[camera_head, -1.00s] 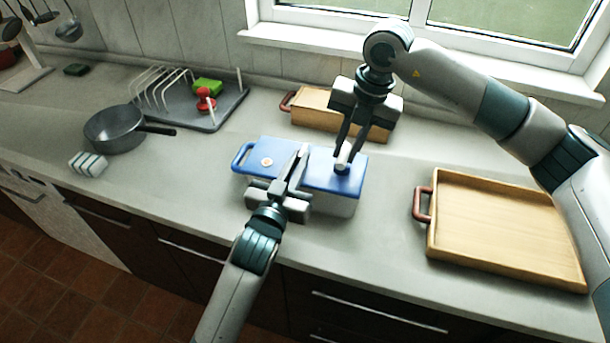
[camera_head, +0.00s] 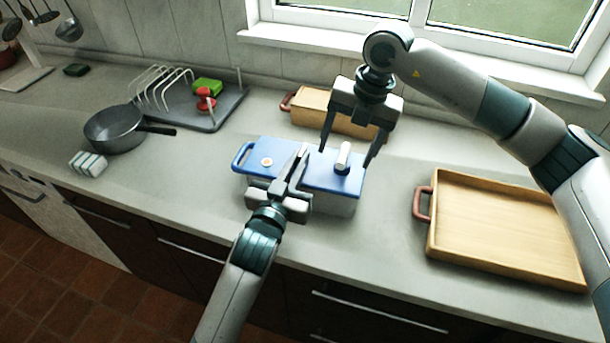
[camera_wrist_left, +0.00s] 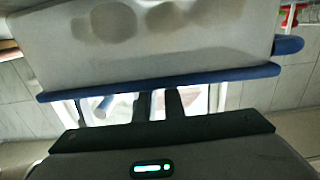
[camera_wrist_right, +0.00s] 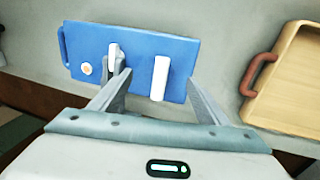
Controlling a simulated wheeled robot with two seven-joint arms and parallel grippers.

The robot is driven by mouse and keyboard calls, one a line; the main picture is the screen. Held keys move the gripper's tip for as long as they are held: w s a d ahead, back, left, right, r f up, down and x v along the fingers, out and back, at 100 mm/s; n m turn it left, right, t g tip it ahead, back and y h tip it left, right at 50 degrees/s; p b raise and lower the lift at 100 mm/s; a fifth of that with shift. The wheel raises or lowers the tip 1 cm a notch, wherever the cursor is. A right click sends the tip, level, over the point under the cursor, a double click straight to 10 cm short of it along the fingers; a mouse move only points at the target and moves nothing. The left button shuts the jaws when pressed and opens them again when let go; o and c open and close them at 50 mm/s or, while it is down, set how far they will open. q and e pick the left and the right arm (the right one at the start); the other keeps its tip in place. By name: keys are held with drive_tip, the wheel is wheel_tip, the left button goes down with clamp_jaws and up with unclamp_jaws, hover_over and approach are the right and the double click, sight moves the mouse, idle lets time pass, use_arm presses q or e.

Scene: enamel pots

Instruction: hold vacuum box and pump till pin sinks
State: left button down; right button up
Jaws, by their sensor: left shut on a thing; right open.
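The vacuum box (camera_head: 337,204) stands on the counter, with a pale body, a blue lid (camera_head: 318,178) and a blue handle at its left end. A small white pin with an orange centre (camera_head: 267,162) sits on the lid's left part; its height is hard to tell. The white pump knob (camera_head: 343,158) stands upright on the right part.
A wooden tray (camera_head: 505,230) lies to the right, and another wooden piece (camera_head: 312,108) lies behind the box. A pan (camera_head: 115,128), a striped block (camera_head: 88,163) and a rack tray (camera_head: 225,108) stand to the left. Counter between box and right tray is clear.

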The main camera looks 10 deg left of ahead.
drive_tip(key=shift+r, duration=0.1)
wheel_tip(320, 180, up, 7)
drive_tip(key=d, duration=0.1)
drive_tip(key=shift+s+d, duration=0.15)
drive_tip(key=shift+d, duration=0.05)
idle(0.6)
idle(0.3)
wheel_tip(320, 180, up, 12)
drive_tip(key=d, duration=0.2)
drive_tip(key=shift+s+d+f, duration=0.15)
drive_tip(key=shift+s+f, duration=0.05)
drive_tip(key=shift+f, duration=0.05)
idle(0.5)
use_arm(q)
drive_tip(key=c, duration=1.8)
unclamp_jaws()
drive_tip(key=shift+o, duration=0.2)
drive_tip(key=shift+s, duration=0.1)
drive_tip(key=v, duration=1.1)
drive_tip(key=shift+s, duration=0.4)
drive_tip(key=shift+a, duration=0.15)
